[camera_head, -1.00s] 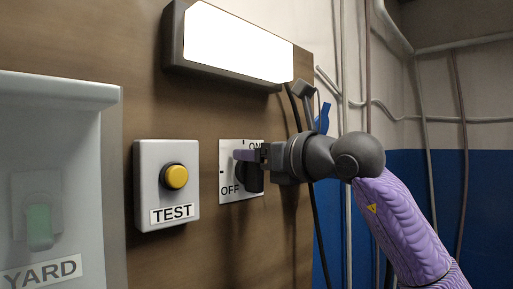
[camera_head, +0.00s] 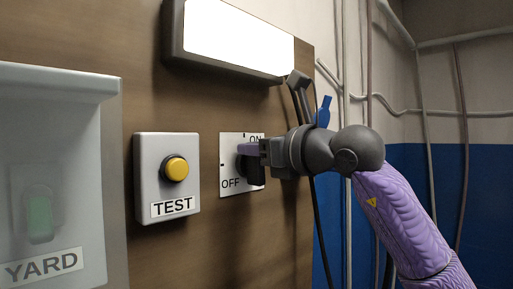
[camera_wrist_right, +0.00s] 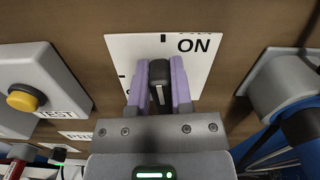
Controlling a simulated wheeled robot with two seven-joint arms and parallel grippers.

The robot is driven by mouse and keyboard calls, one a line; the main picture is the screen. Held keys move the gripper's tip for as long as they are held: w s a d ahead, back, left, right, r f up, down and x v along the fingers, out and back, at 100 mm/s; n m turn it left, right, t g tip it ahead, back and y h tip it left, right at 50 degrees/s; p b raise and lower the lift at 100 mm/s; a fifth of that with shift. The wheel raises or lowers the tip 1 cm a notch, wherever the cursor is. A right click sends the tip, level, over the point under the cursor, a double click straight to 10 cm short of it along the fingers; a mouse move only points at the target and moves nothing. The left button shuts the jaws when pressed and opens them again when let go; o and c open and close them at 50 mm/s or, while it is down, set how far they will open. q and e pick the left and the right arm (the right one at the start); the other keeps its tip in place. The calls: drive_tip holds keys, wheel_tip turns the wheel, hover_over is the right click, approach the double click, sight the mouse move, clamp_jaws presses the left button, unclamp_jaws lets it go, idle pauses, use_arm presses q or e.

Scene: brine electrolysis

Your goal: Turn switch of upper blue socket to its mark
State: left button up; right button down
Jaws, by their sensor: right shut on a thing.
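The switch in view is a black rotary knob (camera_wrist_right: 158,75) with a pale line, on a white ON/OFF plate (camera_head: 228,172). My right gripper (camera_wrist_right: 159,88) is shut on this knob, one purple finger on each side. In the wrist view the knob's end points up the picture, close to a short black mark beside ON. In the head view the gripper (camera_head: 251,155) comes from the right and hides much of the knob. A blue part (camera_head: 323,112) shows behind my arm; I cannot tell if it is the socket. My left gripper is out of view.
A grey TEST box (camera_head: 147,180) with a yellow button (camera_head: 175,169) is left of the plate. A grey YARD housing (camera_head: 85,80) with a green switch stands farther left. A lit lamp panel (camera_head: 235,38) is above. Cables hang to the right.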

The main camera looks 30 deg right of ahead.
sight(232, 165)
drive_tip(key=n, duration=0.3)
drive_tip(key=shift+s+a+f, duration=0.1)
drive_tip(key=shift+s+a, duration=0.05)
drive_tip(key=shift+a, duration=0.2)
drive_tip(key=n, duration=0.3)
drive_tip(key=a+n, duration=0.1)
drive_tip(key=n, duration=0.1)
drive_tip(key=shift+s+f, duration=0.15)
drive_tip(key=shift+f, duration=0.15)
drive_tip(key=n, duration=0.3)
drive_tip(key=f+n, duration=0.1)
drive_tip(key=n, duration=0.1)
drive_tip(key=shift+s+a+b, duration=0.1)
drive_tip(key=shift+a+b, duration=0.15)
drive_tip(key=shift+b, duration=0.05)
drive_tip(key=shift+f+n, duration=0.25)
drive_tip(key=shift+n, duration=0.6)
drive_tip(key=shift+f+n, duration=0.2)
drive_tip(key=shift+n, duration=0.65)
drive_tip(key=shift+f, duration=0.1)
drive_tip(key=c, duration=0.5)
unclamp_jaws()
